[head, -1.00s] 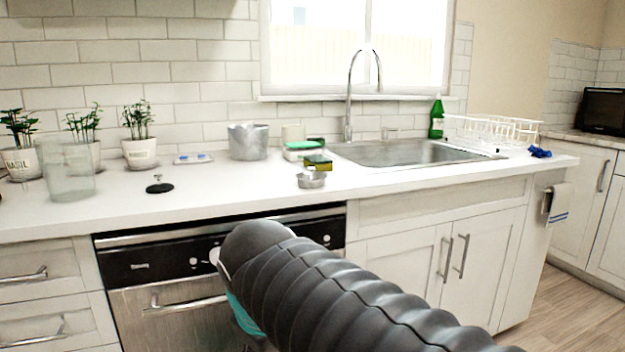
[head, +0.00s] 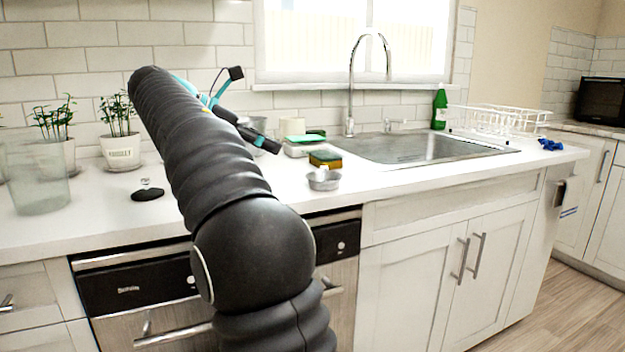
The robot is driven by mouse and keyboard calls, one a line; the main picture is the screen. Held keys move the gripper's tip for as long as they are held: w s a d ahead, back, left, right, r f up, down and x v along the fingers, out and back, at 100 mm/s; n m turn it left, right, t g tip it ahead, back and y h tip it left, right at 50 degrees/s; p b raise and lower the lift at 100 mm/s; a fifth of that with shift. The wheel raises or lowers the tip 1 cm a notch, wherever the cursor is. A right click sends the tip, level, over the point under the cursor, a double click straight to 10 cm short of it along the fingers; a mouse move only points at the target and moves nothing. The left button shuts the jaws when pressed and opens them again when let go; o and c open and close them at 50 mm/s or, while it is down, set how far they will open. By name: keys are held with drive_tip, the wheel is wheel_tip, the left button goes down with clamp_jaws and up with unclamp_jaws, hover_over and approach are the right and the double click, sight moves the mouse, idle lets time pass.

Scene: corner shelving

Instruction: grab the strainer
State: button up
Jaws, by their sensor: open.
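A small round metal basket (head: 323,180), which looks like the strainer, sits on the white counter near the front edge, left of the sink. My gripper (head: 262,138) is black and teal. It is over the counter, up and to the left of the strainer in the picture, and apart from it. Its fingers point right and down, and it appears open with nothing in it. My arm hides part of the counter to the left of the strainer.
A soap dish (head: 300,147) and a cup (head: 292,127) stand behind. The sink (head: 425,148) is to the right.

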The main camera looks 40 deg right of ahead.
approach(321, 167)
drive_tip(key=x, duration=0.3)
drive_tip(key=shift+w+d, duration=0.15)
drive_tip(key=shift+w, duration=0.05)
drive_tip(key=shift+x, duration=3.35)
drive_tip(key=shift+s, duration=0.15)
clamp_jaws()
